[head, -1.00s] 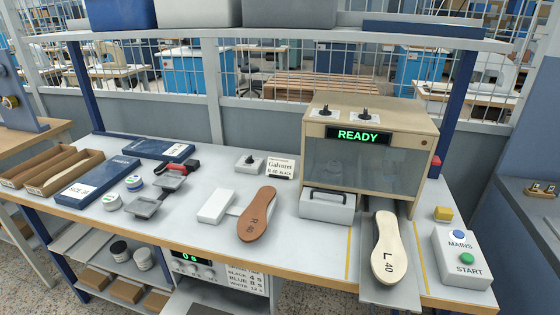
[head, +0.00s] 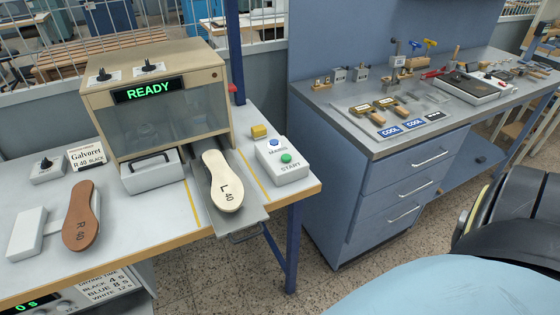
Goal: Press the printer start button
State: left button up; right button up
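The printer (head: 160,105) stands on the table at the left with its display (head: 148,90) reading READY in green. A white control box (head: 272,162) at the table's right end carries a green button (head: 286,158) labelled START and a blue button (head: 274,143) labelled MAINS. A cream insole (head: 222,178) marked L 40 lies on the grey tray (head: 250,220) in front of the printer. Neither of my grippers is in view; a black and light-blue part at the lower right looks like my own body.
A brown insole (head: 81,215) marked R 40 lies by a white block (head: 27,234) at the left. A blue cabinet (head: 385,200) with tools on top stands at the right, across a floor gap.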

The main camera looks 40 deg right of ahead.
aim_at(286, 158)
jog(key=k, duration=1.25)
jog(key=z, duration=0.6)
jog(key=i, duration=1.25)
jog(key=u, duration=0.55)
